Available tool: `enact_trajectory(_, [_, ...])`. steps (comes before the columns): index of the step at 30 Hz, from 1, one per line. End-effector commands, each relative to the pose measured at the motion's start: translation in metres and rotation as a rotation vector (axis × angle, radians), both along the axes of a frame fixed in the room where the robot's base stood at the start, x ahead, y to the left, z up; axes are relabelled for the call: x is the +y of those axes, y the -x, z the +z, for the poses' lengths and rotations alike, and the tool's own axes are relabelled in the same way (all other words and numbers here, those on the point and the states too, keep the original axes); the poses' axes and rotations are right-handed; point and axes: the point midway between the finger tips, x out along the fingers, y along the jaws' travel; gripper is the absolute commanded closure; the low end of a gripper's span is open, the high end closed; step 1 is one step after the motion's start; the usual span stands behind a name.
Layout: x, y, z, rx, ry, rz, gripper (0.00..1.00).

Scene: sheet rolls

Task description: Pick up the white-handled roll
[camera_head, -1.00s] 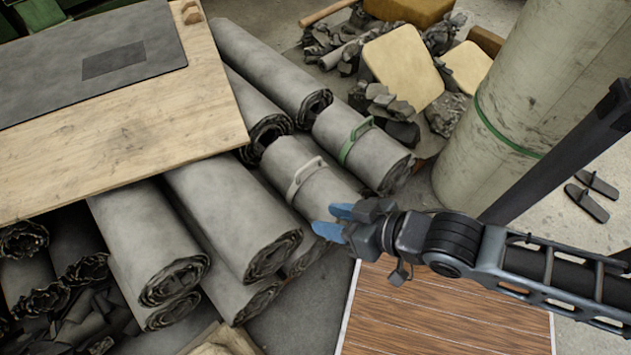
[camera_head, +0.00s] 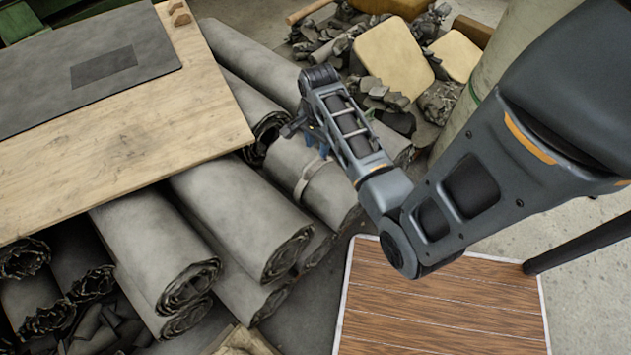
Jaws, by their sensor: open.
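The white-handled roll (camera_head: 327,203) is a grey sheet roll lying among the other rolls in the middle. Its pale handle (camera_head: 306,176) shows as a band across its top, partly covered by my arm and gripper. My gripper (camera_head: 318,147) is above the upper part of this roll, close to the handle, with its blue fingertips pointing down. It is open. My wrist hides part of the fingers, and I cannot tell whether they touch the handle. The roll with the green handle, seen earlier, is mostly hidden behind my forearm; its end (camera_head: 397,146) shows.
Several other grey rolls (camera_head: 240,205) lie close on the left. A wooden board (camera_head: 200,110) with a dark sheet overlaps the rolls at the upper left. Rubble and yellow pads (camera_head: 392,60) lie behind. A brown slatted panel (camera_head: 440,310) lies at the front right.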

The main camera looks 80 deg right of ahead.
Motion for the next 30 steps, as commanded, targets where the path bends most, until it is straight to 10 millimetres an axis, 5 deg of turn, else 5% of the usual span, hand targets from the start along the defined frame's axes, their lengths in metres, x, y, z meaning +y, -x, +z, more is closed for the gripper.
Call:
enact_trajectory(21, [-0.002,-0.005,-0.072,0.007,-0.016,-0.026,0.58])
enact_trajectory(30, [-0.001,-0.005,-0.076,0.007,-0.016,-0.025,0.58])
